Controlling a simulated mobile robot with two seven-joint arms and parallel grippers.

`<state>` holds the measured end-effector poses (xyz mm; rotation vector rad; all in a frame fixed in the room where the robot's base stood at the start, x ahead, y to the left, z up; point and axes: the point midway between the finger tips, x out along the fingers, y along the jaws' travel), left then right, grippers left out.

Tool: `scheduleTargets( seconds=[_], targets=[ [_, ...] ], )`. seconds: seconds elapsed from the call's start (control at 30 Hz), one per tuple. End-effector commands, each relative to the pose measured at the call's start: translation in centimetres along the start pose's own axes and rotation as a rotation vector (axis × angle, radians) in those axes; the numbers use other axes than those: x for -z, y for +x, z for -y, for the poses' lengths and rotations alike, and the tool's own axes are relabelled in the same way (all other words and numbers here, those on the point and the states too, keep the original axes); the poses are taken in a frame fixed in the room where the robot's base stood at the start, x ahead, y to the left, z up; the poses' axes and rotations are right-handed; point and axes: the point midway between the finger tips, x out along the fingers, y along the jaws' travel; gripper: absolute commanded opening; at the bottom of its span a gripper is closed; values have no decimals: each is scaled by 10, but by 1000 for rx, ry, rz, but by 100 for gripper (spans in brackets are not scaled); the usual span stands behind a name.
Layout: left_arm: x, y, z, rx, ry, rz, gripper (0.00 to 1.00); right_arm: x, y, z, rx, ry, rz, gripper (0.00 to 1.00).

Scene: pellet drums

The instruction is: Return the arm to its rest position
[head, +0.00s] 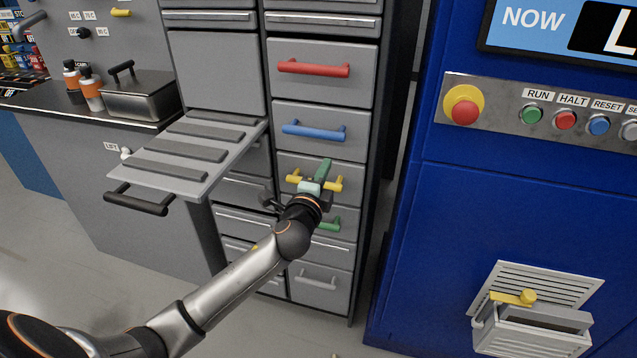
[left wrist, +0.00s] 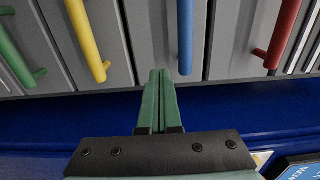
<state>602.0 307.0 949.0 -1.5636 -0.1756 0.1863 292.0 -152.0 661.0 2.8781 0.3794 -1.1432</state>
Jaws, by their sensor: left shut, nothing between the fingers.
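My left gripper (head: 324,172) reaches in from the left in the head view, in front of the drawer cabinet (head: 365,110). Its green fingers are pressed together with nothing between them; they also show shut in the left wrist view (left wrist: 160,78). In the head view the gripper overlaps the yellow handle (head: 334,184). In the left wrist view the fingertips point between the yellow handle (left wrist: 84,35) and the blue handle (left wrist: 185,38), apart from both. My right gripper is not in view.
A slatted shelf (head: 190,150) with a dark handle sticks out left of the arm. A red handle (head: 313,68) is above, a green handle (head: 328,224) below. A blue machine (head: 420,250) with an open hopper (head: 530,330) stands right. A metal box (head: 140,98) sits on the counter.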

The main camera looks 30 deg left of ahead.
Motion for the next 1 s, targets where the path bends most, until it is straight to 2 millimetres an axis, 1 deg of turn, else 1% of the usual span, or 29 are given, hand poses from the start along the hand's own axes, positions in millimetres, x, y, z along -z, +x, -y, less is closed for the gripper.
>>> scheduleTargets(
  seconds=[0.03,0.1,0.23,0.4,0.53,0.63,0.67,0.77,0.8,0.87,0.9,0.97,1.0],
  targets=[
    [0,-10,-1,0,-1,-2,0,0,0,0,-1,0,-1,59],
    [0,-21,-1,-1,-1,-1,0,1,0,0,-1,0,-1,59],
    [1,-37,-1,-1,-1,-2,0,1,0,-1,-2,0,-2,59],
    [0,-46,0,0,0,0,0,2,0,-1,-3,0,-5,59],
    [0,-48,0,0,0,0,0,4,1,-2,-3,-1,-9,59],
    [2,-51,-7,-23,-22,-8,0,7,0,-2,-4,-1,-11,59],
    [4,-53,-13,-41,-40,-14,0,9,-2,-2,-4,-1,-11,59],
    [13,-73,-48,-153,-158,-44,0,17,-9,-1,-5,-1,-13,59],
    [19,-86,-67,-217,-232,-58,0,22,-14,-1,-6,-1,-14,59],
    [28,-112,-98,-328,-365,-69,0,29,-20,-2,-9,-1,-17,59],
    [33,-133,-119,-405,-465,-68,0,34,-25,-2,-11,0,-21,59],
    [42,-167,-146,-517,-621,-53,0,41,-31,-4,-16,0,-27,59],
    [46,-190,-162,-585,-723,-34,0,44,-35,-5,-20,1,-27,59]
  ],
)
